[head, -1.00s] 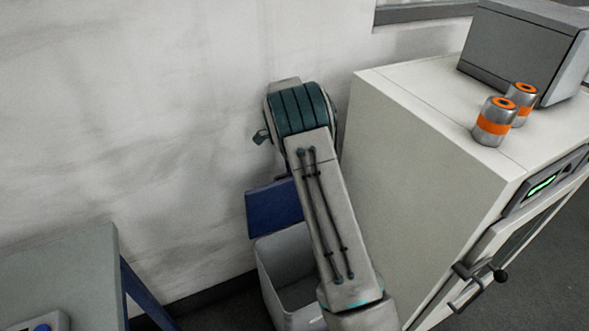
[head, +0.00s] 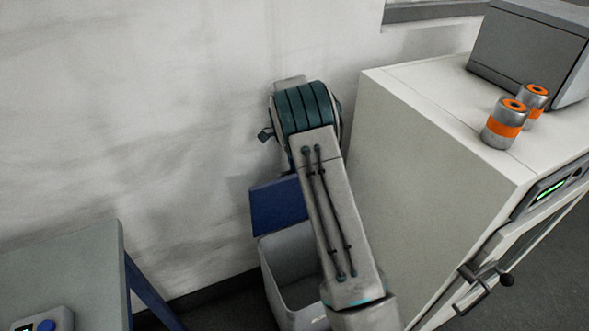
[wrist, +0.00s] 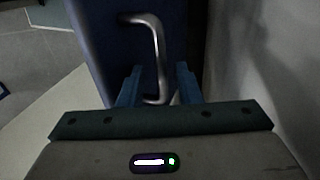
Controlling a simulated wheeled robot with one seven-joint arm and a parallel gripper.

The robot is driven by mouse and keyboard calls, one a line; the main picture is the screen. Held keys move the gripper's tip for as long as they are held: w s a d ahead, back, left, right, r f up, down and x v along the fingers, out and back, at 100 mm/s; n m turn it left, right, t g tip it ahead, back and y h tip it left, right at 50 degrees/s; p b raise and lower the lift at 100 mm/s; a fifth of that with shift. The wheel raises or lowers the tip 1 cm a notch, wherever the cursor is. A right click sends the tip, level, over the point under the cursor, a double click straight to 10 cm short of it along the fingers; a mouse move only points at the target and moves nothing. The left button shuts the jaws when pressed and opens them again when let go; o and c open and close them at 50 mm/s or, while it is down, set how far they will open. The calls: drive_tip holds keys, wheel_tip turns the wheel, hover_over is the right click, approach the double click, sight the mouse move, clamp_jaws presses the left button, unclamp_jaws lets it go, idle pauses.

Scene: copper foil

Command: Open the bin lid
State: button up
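The bin (head: 292,275) is a grey open-topped box on the floor between the wall and the white cabinet. Its blue lid (head: 277,206) stands raised at the back, and the bin's mouth shows open. My arm covers part of both in the head view. In the wrist view, the blue lid (wrist: 103,45) fills the upper middle and carries a bent metal handle (wrist: 158,50). My gripper (wrist: 159,86) has its two blue fingers apart, with the handle's lower end showing between them. Contact with the handle cannot be made out. In the head view my gripper is hidden behind my arm.
The white cabinet (head: 430,160) stands close on the right, with two orange-banded cans (head: 503,125) and a grey box (head: 528,50) on top. A grey table (head: 65,265) is at lower left. The wall (head: 130,120) is close behind the bin.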

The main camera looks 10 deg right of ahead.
wheel_tip(320, 180, up, 7)
drive_tip(key=w, duration=0.1)
drive_tip(key=shift+a, duration=0.2)
drive_tip(key=shift+w, duration=0.1)
clamp_jaws()
wheel_tip(320, 180, up, 5)
drive_tip(key=w+a+n+t+p, duration=0.2)
drive_tip(key=n+t+p, duration=0.1)
drive_tip(key=n, duration=1.5)
wheel_tip(320, 180, down, 10)
drive_tip(key=shift+y, duration=0.3)
